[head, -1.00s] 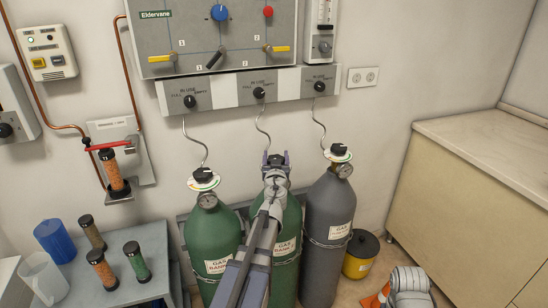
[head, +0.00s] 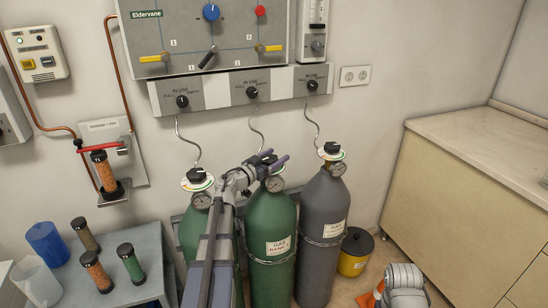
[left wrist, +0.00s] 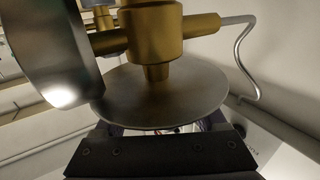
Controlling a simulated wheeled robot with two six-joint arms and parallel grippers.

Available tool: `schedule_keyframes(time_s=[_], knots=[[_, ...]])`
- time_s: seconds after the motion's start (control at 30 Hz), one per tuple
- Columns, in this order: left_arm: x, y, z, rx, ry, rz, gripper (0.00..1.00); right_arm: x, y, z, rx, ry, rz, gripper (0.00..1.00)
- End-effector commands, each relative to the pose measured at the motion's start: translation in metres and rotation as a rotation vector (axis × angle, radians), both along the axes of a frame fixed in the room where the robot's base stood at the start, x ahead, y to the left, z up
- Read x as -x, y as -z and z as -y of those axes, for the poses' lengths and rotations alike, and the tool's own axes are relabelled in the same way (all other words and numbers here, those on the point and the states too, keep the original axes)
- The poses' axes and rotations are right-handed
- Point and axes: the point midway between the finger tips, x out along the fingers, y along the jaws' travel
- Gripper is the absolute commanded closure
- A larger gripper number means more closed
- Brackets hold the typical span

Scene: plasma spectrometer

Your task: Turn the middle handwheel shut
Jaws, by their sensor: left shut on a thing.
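The middle handwheel (head: 270,160) is a small black knob on top of the middle green cylinder (head: 270,225). My left gripper (head: 274,160) reaches it from the left and is shut on it. The fingers point right and cover most of the knob. In the left wrist view a round plate (left wrist: 165,98) and the brass valve (left wrist: 157,35) fill the middle, with the gripper's dark body (left wrist: 160,153) in front. The knob itself is hidden there behind the plate.
The left cylinder's handwheel (head: 196,174) is close beside my left arm. A grey cylinder (head: 322,215) with its own handwheel (head: 331,148) stands at right. The gauge panel (head: 245,88) hangs above. A side table (head: 120,285) holds several small columns.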

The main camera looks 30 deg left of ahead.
Motion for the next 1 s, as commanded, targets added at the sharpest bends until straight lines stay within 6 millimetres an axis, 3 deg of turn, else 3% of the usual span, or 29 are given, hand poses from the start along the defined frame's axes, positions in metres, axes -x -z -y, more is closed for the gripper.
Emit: schedule_keyframes(time_s=[0.6,0.63,0.83,1.0], knots=[[0.0001,0.0,0.0009,0.0,0.038,0.0,0.83,0.0,0.0,0.0,0.0,0.0,0.0,0.5],[0.0,-0.0001,0.0009,0.0,0.038,0.0,0.25,0.0,0.0,0.0,0.0,0.0,0.0,0.5],[0.0,-0.0001,0.001,0.0,0.037,0.0,0.02,0.0,0.0,0.0,0.0,0.0,0.0,0.5],[0.0,0.0,0.001,0.0,0.037,0.0,0.0,0.0,0.0,0.0,0.0,0.0,0.0,0.5]])
